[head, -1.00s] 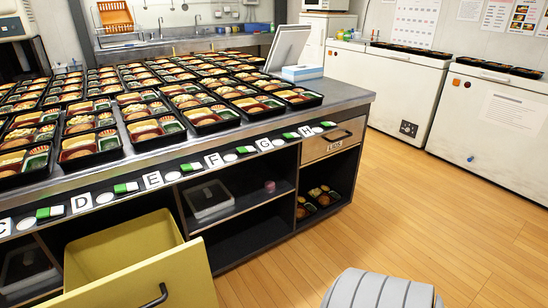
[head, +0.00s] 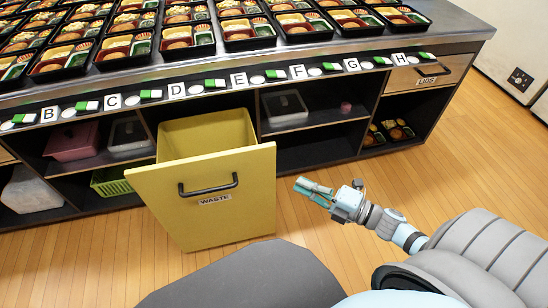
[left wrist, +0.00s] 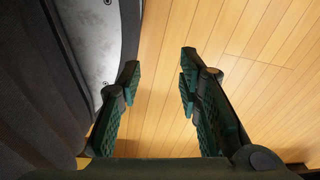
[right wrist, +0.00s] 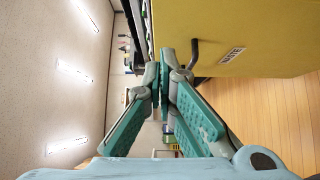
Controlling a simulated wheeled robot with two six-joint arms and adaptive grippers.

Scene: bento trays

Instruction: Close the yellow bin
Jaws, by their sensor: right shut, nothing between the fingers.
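The yellow bin (head: 181,134) is a pull-out under the counter, standing open with its front panel (head: 222,225) out past the cabinet face. The panel has a black handle (head: 208,186) and a WASTE label. My right gripper (head: 306,188) is shut and empty, just right of the panel and apart from it in the head view. In the right wrist view its fingertips (right wrist: 166,58) meet, with the yellow panel (right wrist: 240,30) and handle beyond. My left gripper (left wrist: 156,75) is open and empty above the wood floor; it does not show in the head view.
The counter (head: 455,30) above carries rows of filled bento trays. Shelves beside the bin hold a pink container (head: 73,142), a green basket (head: 110,181) and more trays (head: 395,130). A LIDS drawer (head: 420,77) is closed at right. The floor at right is clear.

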